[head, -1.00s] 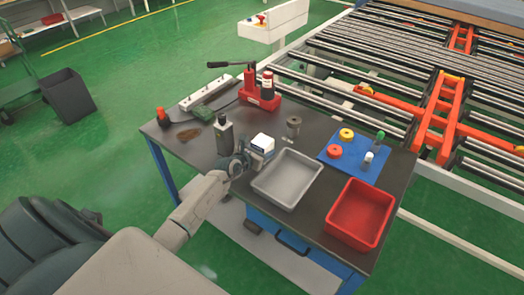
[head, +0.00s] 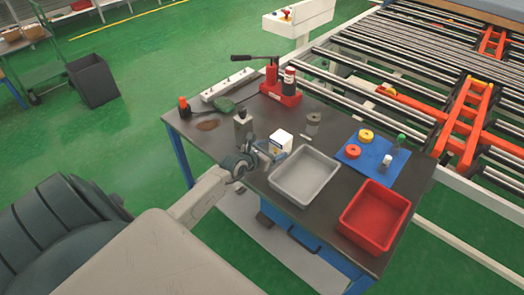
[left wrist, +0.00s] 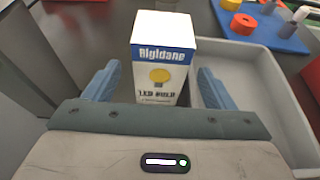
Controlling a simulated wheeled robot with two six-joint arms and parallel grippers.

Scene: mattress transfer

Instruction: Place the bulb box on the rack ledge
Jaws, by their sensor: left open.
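The bulb box (head: 281,142) is a small white carton standing upright on the dark workbench, just left of the grey tray. In the left wrist view the box (left wrist: 162,60) shows a yellow bulb picture and blue lettering. My left gripper (head: 270,154) is at the near side of the box. In the left wrist view its blue fingers stand apart, one on each side of the box's lower part, with gaps visible. My right gripper is not in view. I cannot tell which structure is the rack ledge.
The grey tray (head: 278,184) and red bin (head: 345,222) stand right of the box. A blue mat (head: 352,153) holds small parts. A roller conveyor (head: 400,85) lies beyond the bench.

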